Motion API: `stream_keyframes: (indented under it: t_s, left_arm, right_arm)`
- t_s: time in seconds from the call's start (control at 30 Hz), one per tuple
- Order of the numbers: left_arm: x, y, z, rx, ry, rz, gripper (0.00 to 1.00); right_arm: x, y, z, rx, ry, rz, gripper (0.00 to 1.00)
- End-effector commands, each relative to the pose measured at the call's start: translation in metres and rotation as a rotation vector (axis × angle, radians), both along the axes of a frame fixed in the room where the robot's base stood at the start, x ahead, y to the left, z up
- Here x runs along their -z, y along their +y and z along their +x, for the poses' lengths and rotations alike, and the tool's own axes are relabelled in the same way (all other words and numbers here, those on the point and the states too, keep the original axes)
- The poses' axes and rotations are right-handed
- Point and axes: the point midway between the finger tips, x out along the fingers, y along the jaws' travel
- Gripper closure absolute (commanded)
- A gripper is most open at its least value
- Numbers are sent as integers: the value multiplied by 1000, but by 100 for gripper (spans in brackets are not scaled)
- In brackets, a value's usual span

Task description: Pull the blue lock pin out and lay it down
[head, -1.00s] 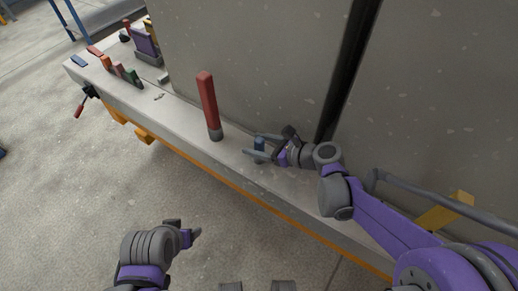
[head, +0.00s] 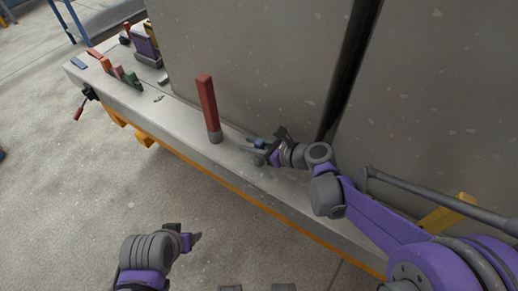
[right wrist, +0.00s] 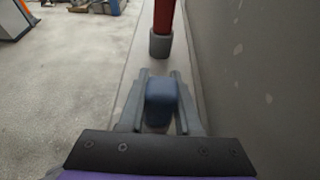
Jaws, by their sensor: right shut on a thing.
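The blue lock pin (head: 260,142) is at the top of the bench ledge, beside the tall grey panel. My right gripper (head: 257,149) is shut on it. In the right wrist view the blue head of the pin (right wrist: 161,92) sits between the two grey fingers. The lower end of the pin is hidden by the fingers, so I cannot tell whether it is still seated. My left gripper (head: 194,239) hangs over the floor at the lower left, away from the bench, and its finger gap is not clear.
A red upright handle with a grey collar (head: 208,105) stands just left of my right gripper. The grey panel (head: 260,60) rises close behind. Several coloured pieces (head: 118,72) and a purple block (head: 146,42) sit at the far left of the bench (head: 180,122).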

Motion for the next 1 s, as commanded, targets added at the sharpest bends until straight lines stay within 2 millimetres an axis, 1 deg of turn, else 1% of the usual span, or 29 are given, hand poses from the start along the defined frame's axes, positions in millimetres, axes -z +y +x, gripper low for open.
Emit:
stream_keyframes:
  t_s: [0.37,1.0]
  left_arm:
    - [-1,0,0,0,0,0,33]
    - [-24,0,3,0,-8,0,33]
  right_arm:
    - [-1,0,0,0,0,0,100]
    - [-32,0,0,0,-1,-1,100]
